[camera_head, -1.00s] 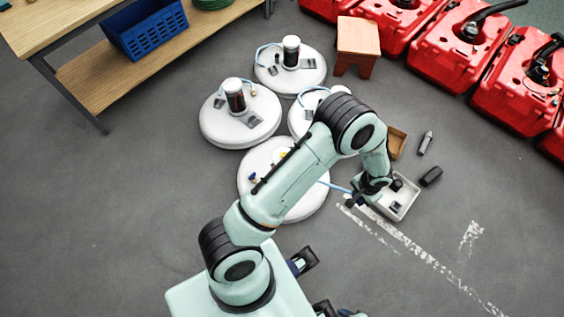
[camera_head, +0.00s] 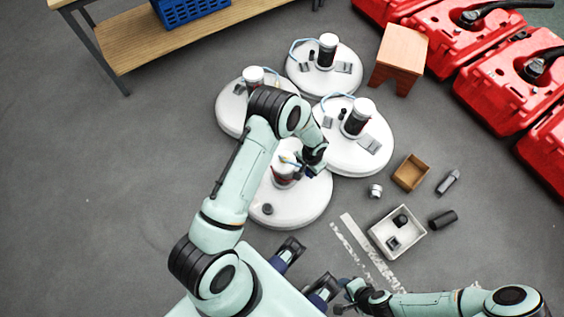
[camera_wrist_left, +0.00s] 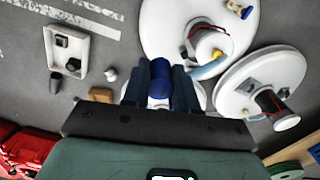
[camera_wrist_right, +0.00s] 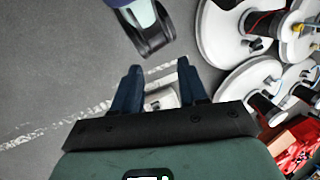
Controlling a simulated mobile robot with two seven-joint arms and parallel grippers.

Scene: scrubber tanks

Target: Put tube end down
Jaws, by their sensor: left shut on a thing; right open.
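My left gripper (camera_head: 312,160) is over the nearest round white tank lid (camera_head: 305,208), close to the canister (camera_head: 284,180) on it. In the left wrist view its fingers (camera_wrist_left: 160,88) are shut on a dark blue tube end (camera_wrist_left: 160,70). A light blue tube (camera_wrist_left: 210,68) shows beside the fingers, near the canister; its join to the blue end is hidden. I cannot tell whether the tube end touches the lid. My right gripper (camera_wrist_right: 158,85) is open and empty above the floor; in the head view it is low in the picture (camera_head: 343,296).
Several more white lids with canisters (camera_head: 357,117) stand behind. A grey tray (camera_head: 415,243) with dark parts, a brown box (camera_head: 410,173), a small white fitting (camera_head: 375,190) and dark cylinders (camera_head: 443,218) lie right. A wooden stool (camera_head: 400,50) and red tanks (camera_head: 505,80) stand farther back.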

